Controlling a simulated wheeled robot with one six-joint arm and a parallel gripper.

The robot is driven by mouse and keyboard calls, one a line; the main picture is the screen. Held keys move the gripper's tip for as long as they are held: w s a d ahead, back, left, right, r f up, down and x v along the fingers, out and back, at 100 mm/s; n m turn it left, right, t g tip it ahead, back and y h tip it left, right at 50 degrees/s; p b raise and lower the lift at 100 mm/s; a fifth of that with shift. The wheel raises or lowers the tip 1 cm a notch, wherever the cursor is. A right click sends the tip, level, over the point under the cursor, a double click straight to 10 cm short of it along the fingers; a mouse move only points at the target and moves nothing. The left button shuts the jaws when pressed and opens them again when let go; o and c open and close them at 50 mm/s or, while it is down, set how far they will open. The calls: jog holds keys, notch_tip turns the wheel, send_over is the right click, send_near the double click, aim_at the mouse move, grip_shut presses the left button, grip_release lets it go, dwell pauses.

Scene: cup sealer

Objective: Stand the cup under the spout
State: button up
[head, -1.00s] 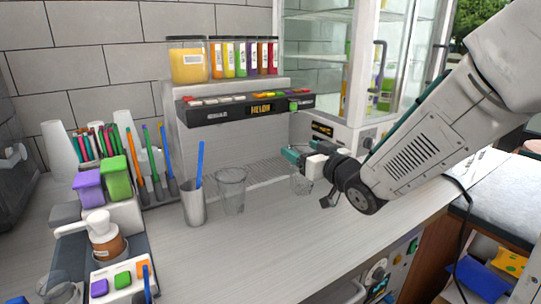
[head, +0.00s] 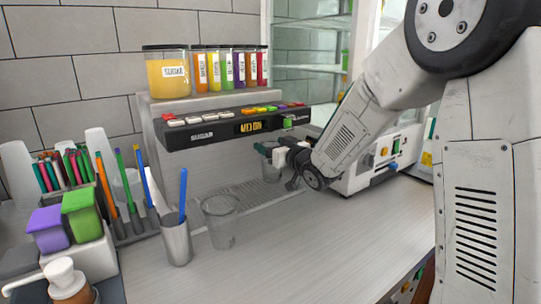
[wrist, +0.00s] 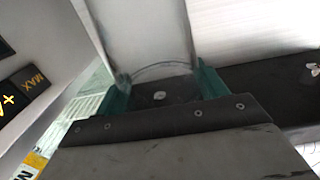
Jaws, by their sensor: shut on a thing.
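My gripper (head: 272,153) is shut on a clear cup (head: 269,172), below the right end of the dispenser's black button panel (head: 240,127). In the wrist view the teal fingers (wrist: 163,88) sit on either side of the clear cup (wrist: 150,35). The cup looks upright, at the right end of the grey drip tray (head: 235,195). I cannot tell whether its base touches the tray. The spout is not clearly visible. Part of the cup is hidden by the gripper.
A second clear cup (head: 220,222) stands on the counter in front of the tray, beside a metal cup (head: 177,243) with a blue stick. A white machine (head: 372,160) stands right of my gripper. The counter's front right is clear.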

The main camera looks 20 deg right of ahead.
jog(key=shift+w+f, duration=0.1)
jog(key=shift+w, duration=1)
jog(key=shift+w+f, duration=0.2)
jog(key=shift+f, duration=1.55)
jog(key=shift+f, duration=0.2)
jog(key=o, duration=1.2)
jog(key=shift+c, duration=0.2)
jog(key=shift+r, duration=0.15)
